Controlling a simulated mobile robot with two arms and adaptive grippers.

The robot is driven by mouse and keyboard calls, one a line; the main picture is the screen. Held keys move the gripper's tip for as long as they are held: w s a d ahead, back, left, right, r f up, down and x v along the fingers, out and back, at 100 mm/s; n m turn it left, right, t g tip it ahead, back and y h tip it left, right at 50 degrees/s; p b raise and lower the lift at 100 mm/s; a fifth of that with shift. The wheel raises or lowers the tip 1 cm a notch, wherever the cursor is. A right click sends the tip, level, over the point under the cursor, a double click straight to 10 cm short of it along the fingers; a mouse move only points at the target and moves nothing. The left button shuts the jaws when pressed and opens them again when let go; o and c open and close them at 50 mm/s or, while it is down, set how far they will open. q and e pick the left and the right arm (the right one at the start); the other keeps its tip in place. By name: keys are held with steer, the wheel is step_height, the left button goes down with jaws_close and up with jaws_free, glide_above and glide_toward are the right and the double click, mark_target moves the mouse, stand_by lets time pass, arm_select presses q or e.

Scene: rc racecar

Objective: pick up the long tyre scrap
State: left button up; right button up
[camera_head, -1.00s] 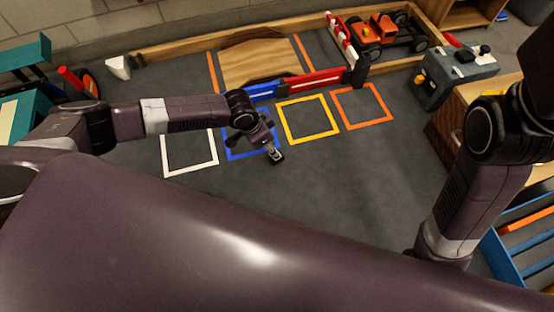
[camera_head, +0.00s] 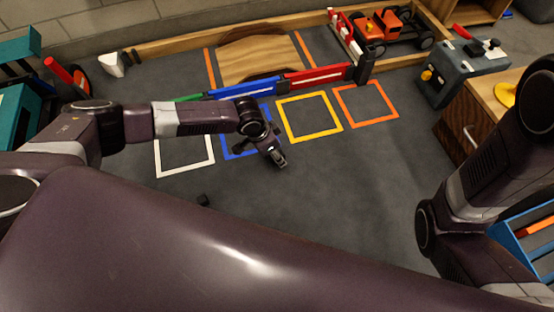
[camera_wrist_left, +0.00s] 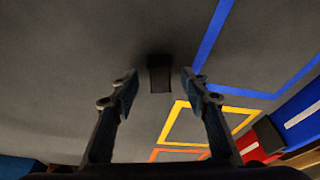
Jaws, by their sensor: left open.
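A dark, oblong piece (camera_wrist_left: 160,74), which looks like the long tyre scrap, lies on the grey floor in the left wrist view. It shows between and beyond the fingertips of my left gripper (camera_wrist_left: 159,85), which is open with a finger to either side. I cannot tell how far above the floor the fingers are. In the head view my left gripper (camera_head: 280,161) is by the near right corner of the blue square; the piece under it cannot be made out there. My right gripper is out of view.
A small dark piece (camera_head: 203,200) lies on the floor nearer my body. Blue (camera_head: 236,155), yellow (camera_head: 306,140) and orange (camera_head: 368,124) outlined squares lie by a low coloured barrier (camera_head: 318,76). A grey-blue toolbox (camera_head: 455,82) stands at right. Floor right of the gripper is clear.

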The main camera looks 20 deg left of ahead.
arm_select(q)
steer(key=shift+c, duration=0.6)
steer(key=c, duration=0.8)
